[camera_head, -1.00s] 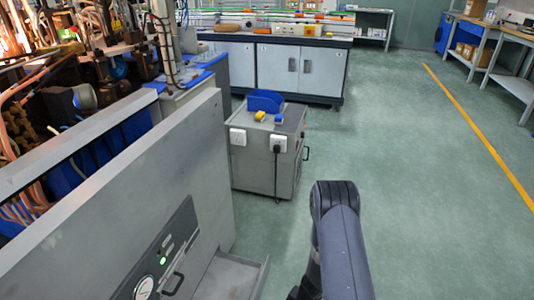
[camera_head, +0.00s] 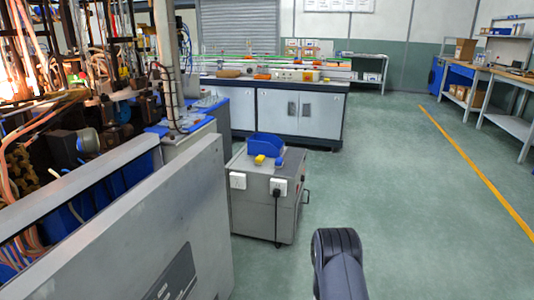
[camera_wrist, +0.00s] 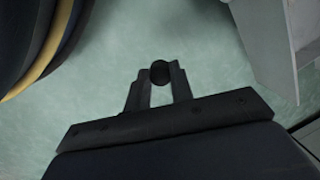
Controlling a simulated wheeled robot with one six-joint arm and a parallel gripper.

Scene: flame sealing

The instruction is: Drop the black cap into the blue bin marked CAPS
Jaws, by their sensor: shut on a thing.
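In the wrist view, my gripper (camera_wrist: 160,77) is shut on the round black cap (camera_wrist: 160,72), which sits between the two fingertips above the green floor. A blue bin (camera_head: 267,146) stands on top of a small grey cabinet (camera_head: 265,195) ahead in the head view. Its marking is too small to read. The gripper and cap are not seen in the head view; only part of my dark arm shows there at the bottom, to the right of the cabinet.
A large machine with a grey panel (camera_head: 150,225) fills the left side. A grey workbench (camera_head: 300,110) stands behind the cabinet. Small yellow and blue items lie in front of the bin. Green floor (camera_head: 410,190) is clear to the right, with a yellow line (camera_head: 470,165).

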